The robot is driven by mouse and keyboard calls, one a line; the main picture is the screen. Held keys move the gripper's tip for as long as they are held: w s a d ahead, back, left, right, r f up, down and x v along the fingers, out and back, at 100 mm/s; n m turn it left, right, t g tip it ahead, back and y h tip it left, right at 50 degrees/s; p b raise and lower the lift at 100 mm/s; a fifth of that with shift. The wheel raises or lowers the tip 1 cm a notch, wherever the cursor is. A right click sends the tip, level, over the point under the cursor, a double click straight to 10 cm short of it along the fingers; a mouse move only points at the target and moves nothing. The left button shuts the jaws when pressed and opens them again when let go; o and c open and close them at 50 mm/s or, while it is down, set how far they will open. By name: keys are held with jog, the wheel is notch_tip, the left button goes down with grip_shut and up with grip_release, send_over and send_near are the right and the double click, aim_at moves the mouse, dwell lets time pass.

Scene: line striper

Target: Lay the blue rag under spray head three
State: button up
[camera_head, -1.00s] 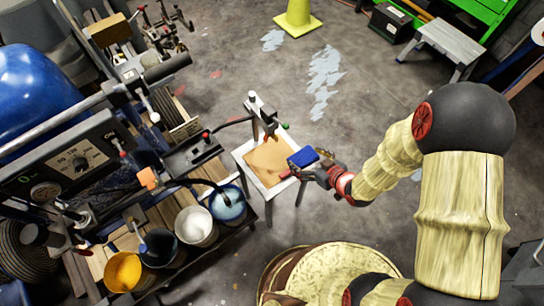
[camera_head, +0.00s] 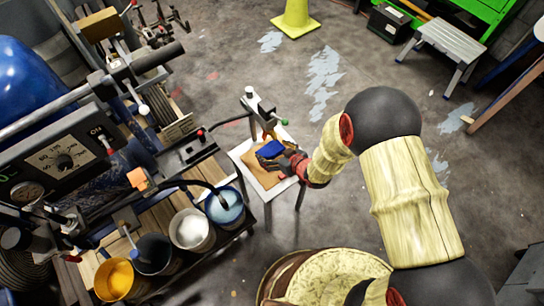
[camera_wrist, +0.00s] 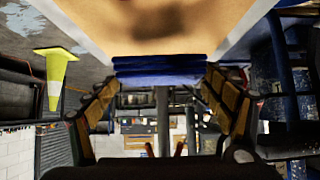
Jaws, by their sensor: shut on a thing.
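The blue rag (camera_head: 270,149) is a folded pad held over the small white table (camera_head: 246,167) in the head view. My gripper (camera_head: 277,155) is shut on it. In the wrist view the rag (camera_wrist: 160,69) spans between the two finger tips, with the tan board and white tabletop just beyond it. A spray head (camera_head: 267,131) hangs from a grey bracket right beside and slightly above the rag; its number cannot be read. I cannot tell whether the rag touches the board.
A tan board (camera_head: 262,170) lies on the white table. To the left stand the striper's paint buckets, such as the light blue one (camera_head: 224,207), and its control panel (camera_head: 65,158). A yellow cone (camera_head: 296,19) and a step stool (camera_head: 450,37) stand farther back. Open floor lies right of the table.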

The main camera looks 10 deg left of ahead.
aim_at(276, 157)
jog(key=shift+a+f, duration=0.15)
jog(key=shift+f, duration=0.15)
notch_tip(276, 157, down, 4)
jog(key=shift+w+a+r+b, duration=0.15)
jog(key=shift+b, duration=1)
jog(key=shift+r, duration=0.15)
jog(key=o, duration=0.7)
jog(key=shift+f, duration=0.2)
jog(key=shift+c, duration=0.2)
jog(key=o, duration=0.4)
jog(key=shift+o, duration=0.2)
jog(key=shift+r, duration=0.1)
